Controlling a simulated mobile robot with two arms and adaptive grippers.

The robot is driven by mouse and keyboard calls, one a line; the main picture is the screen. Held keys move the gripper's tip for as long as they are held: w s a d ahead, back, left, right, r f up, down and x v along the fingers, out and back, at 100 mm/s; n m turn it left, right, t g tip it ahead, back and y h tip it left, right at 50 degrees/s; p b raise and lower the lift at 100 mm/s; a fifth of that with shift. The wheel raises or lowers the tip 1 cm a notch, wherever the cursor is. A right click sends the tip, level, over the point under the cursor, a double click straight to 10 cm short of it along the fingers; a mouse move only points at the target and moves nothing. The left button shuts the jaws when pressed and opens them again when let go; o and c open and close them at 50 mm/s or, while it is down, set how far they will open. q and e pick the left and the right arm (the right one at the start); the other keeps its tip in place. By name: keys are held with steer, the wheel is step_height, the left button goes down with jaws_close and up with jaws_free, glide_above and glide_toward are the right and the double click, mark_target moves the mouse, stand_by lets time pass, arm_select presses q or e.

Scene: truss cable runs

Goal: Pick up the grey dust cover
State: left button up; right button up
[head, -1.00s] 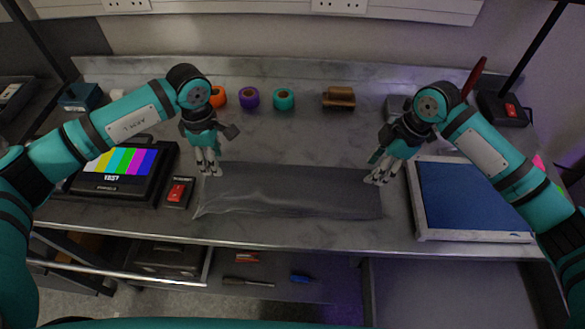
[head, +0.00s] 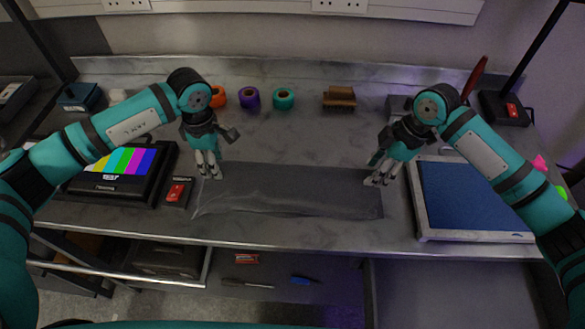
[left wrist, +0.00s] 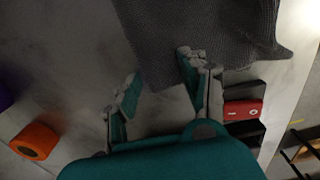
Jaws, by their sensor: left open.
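The grey dust cover (head: 285,190) lies spread on the bench near its front edge, a long dark sheet with light creases along its left and front parts. My left gripper (head: 209,173) is open at the cover's back left corner. In the left wrist view the cover (left wrist: 215,30) fills the upper middle. One finger of the left gripper (left wrist: 158,74) overlaps the cloth's edge there; the other is over bare bench. Whether either finger touches the cloth is unclear. My right gripper (head: 376,180) is at the cover's right end, its finger gap too small to judge.
A monitor with colour bars (head: 122,168) and a red-switch box (head: 179,191) stand left of the cover. A blue framed panel (head: 470,200) lies right. Orange, purple (head: 249,98) and teal (head: 284,99) rolls and a brown brush (head: 339,97) stand behind. The bench's middle is clear.

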arm_select(q)
steer(key=shift+s+f, duration=0.1)
steer(key=shift+f, duration=0.05)
jaws_close()
arm_select(e)
steer(key=shift+s+f, duration=0.1)
steer(key=shift+f, duration=0.1)
jaws_close()
